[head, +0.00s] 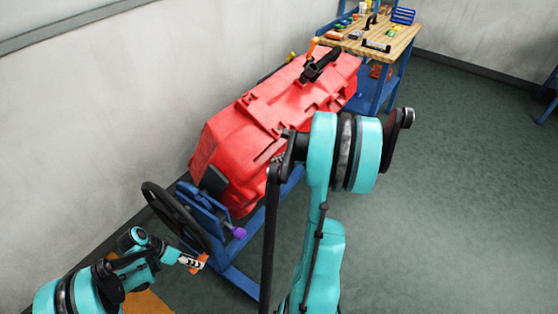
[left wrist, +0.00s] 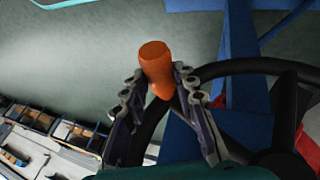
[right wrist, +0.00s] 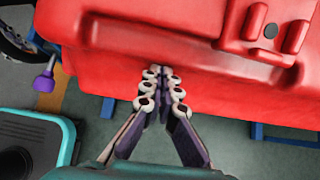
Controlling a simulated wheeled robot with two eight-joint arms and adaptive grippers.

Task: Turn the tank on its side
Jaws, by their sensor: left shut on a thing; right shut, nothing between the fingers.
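The red tank (head: 262,118) sits in a blue stand (head: 233,272), its long body slanting away to the upper right. A black handwheel (head: 160,200) is at the stand's near left end. My left gripper (head: 192,262) is shut on the wheel's orange handle, whose tip (left wrist: 155,62) stands up between the fingers in the left wrist view. A purple knob (head: 239,233) sits on the stand beside the wheel. My right gripper (right wrist: 160,78) is shut and empty, its fingertips against or just short of the tank's red side (right wrist: 215,85); I cannot tell if they touch. My right arm hides part of the tank.
A wooden workbench (head: 375,42) with blue legs and small tools stands beyond the tank. The wall (head: 80,110) runs close along the left. Green floor (head: 460,190) to the right is clear.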

